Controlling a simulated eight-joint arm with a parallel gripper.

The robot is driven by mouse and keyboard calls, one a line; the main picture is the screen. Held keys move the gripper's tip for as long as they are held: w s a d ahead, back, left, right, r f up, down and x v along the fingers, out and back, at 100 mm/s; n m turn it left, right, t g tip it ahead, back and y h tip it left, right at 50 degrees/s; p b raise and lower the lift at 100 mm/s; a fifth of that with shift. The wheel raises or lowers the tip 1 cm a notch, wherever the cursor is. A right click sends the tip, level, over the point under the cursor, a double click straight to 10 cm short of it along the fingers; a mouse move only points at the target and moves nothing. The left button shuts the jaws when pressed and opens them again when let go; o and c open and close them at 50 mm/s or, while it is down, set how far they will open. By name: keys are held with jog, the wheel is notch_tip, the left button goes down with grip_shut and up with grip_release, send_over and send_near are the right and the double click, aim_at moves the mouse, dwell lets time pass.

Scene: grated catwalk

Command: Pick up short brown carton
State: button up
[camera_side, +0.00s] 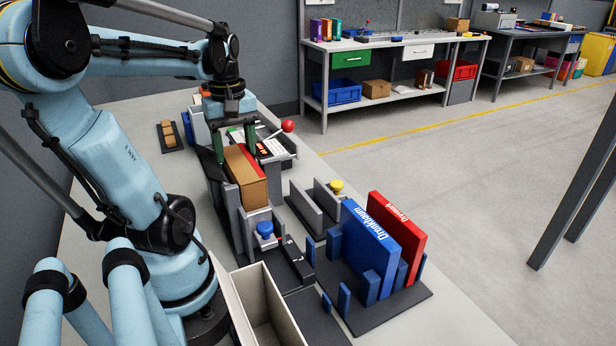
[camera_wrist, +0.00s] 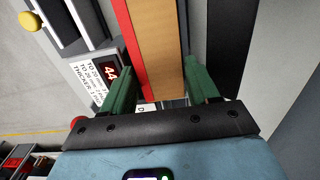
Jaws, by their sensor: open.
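A brown carton (camera_side: 244,186) stands in a grey slotted holder at the middle of the side view. A red strip runs along its upper right edge; I cannot tell if it is part of the carton or a separate thing. The carton (camera_wrist: 168,50) also shows in the wrist view, its tan face between my fingers with the red strip on its left. My gripper (camera_side: 235,148) is open at the carton's far end, its green fingers spread to either side. In the wrist view my gripper (camera_wrist: 160,82) straddles the carton. Contact cannot be told.
A blue box (camera_side: 372,240) and a red box (camera_side: 402,222) stand upright in a rack at the right. An open bin (camera_side: 262,308) is in front, with a blue knob (camera_side: 265,230) behind it. Small brown boxes (camera_side: 169,134) lie at the far left. A display (camera_wrist: 110,72) is beside my gripper.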

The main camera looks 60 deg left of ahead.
jog(key=shift+f, duration=0.55)
jog(key=c, duration=1)
jog(key=shift+r, duration=0.15)
